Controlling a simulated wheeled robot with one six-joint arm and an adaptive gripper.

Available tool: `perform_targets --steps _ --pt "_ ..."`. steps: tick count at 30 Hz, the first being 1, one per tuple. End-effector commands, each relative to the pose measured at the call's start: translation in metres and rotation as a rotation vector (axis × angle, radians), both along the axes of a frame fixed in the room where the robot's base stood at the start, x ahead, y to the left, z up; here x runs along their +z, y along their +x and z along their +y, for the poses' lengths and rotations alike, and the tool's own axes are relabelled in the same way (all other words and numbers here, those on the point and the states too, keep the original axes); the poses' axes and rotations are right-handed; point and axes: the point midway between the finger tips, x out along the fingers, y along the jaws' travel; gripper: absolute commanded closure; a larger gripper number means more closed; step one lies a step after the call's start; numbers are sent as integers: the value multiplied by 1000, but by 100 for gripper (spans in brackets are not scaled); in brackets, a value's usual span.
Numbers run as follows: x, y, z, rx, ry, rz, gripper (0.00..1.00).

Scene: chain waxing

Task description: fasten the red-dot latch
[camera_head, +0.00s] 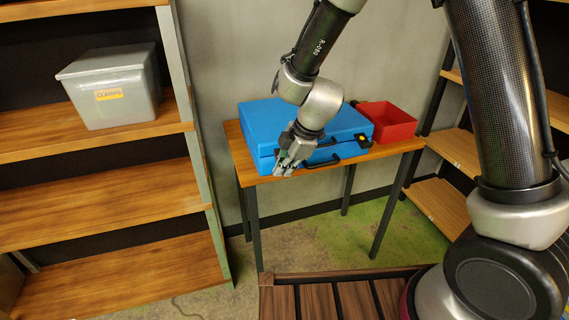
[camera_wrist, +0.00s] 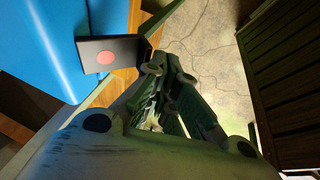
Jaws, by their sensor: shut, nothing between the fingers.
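A blue case (camera_head: 255,118) lies on a small wooden table, with a seam along its front and a dark handle (camera_head: 322,162). The red-dot latch (camera_wrist: 122,50) is a black plate with a red dot at the blue case's edge (camera_wrist: 40,35) in the wrist view. I cannot tell whether it is fastened. In the head view my gripper hides it. My gripper (camera_head: 285,171) is shut and empty at the case's front left. In the wrist view its fingertips (camera_wrist: 165,68) are close beside the latch's outer end; contact is unclear.
A second latch with a yellow dot (camera_head: 362,139) is at the case's front right. A red bin (camera_head: 388,122) stands behind it on the table (camera_head: 240,152). A shelf with a grey box (camera_head: 112,88) is left; another shelf is right.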

Motion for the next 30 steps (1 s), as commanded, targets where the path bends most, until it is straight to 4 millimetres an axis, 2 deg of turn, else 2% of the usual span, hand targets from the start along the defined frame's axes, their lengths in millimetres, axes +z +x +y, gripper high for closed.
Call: perform_targets --steps 8,30 --pt "-12 4 1 -1 0 -1 100" --pt "-13 4 1 -1 0 -1 100"
